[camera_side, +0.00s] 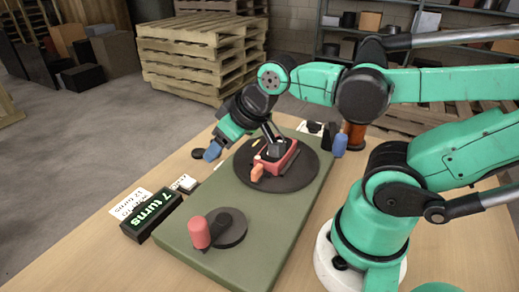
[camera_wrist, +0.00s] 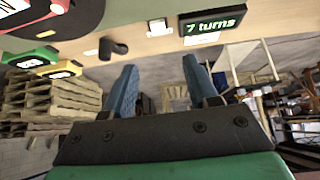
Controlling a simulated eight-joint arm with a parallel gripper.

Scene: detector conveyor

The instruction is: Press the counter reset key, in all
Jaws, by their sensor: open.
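A small pale key block (camera_side: 184,184), which looks like the counter reset key, sits on the table beside the black counter display (camera_side: 152,215). The display reads "7 turns". In the wrist view the pale key block (camera_wrist: 158,27) is just left of the display (camera_wrist: 213,20). My gripper (camera_side: 213,150) is open and empty, with blue fingertips. It is above the table, beyond the key block and up and right of it in the side view. In the wrist view my gripper (camera_wrist: 160,76) has its fingers apart, below the key block in the picture.
A green base (camera_side: 200,215) carries a crank with a red handle (camera_side: 199,231) and a dark turntable (camera_side: 300,178) with a red box-like part (camera_side: 276,160). A small black object (camera_side: 197,153) is close to my fingertips. A white card (camera_side: 131,203) lies behind the display.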

